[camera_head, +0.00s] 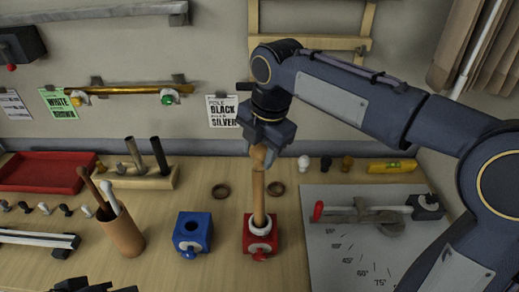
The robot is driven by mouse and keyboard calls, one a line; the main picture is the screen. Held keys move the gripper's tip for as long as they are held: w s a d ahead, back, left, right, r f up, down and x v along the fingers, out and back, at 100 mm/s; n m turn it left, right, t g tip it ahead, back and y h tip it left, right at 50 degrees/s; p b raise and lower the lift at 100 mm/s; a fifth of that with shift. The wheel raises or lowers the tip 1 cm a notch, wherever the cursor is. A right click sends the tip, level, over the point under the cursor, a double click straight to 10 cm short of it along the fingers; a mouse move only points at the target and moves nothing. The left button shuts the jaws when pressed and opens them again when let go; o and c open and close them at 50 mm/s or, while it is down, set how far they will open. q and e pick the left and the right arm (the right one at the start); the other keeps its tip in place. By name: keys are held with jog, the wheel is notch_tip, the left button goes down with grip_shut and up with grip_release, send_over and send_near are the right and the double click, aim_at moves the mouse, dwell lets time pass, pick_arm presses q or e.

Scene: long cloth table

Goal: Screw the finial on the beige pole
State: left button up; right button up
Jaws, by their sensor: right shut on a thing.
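The beige pole (258,200) stands upright in a red block (260,241) with a white collar, near the middle of the table. My right gripper (264,143) is above it, pointing down, and shut on a light-brown rounded finial (263,155). The finial is at the pole's top, in line with it; I cannot tell if they are threaded together. The gripper hides the finial's upper part. A dark part at the bottom left edge (88,286) looks like my left gripper, mostly cut off, with its jaws unclear.
A blue block (192,234) with an empty hole stands left of the red one. A brown cup (122,234) holds rods. White (303,163), black (326,163) and brown (347,163) finials stand at the back. A grey cutting board (345,270) lies right; a red tray (40,173) lies left.

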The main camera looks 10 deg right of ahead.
jog(key=shift+s+f, duration=0.1)
jog(key=shift+f, duration=0.2)
jog(key=shift+f, duration=0.25)
jog(key=shift+c, duration=0.4)
jog(key=shift+s+d+f, duration=0.1)
jog(key=shift+s+f, duration=0.05)
jog(key=shift+f, duration=0.05)
jog(key=shift+c, duration=1)
jog(key=o, duration=1)
jog(key=shift+c, duration=0.2)
jog(key=shift+o, duration=1.2)
jog(key=shift+w, duration=0.35)
jog(key=shift+o, duration=0.7)
jog(key=shift+s+r, duration=0.15)
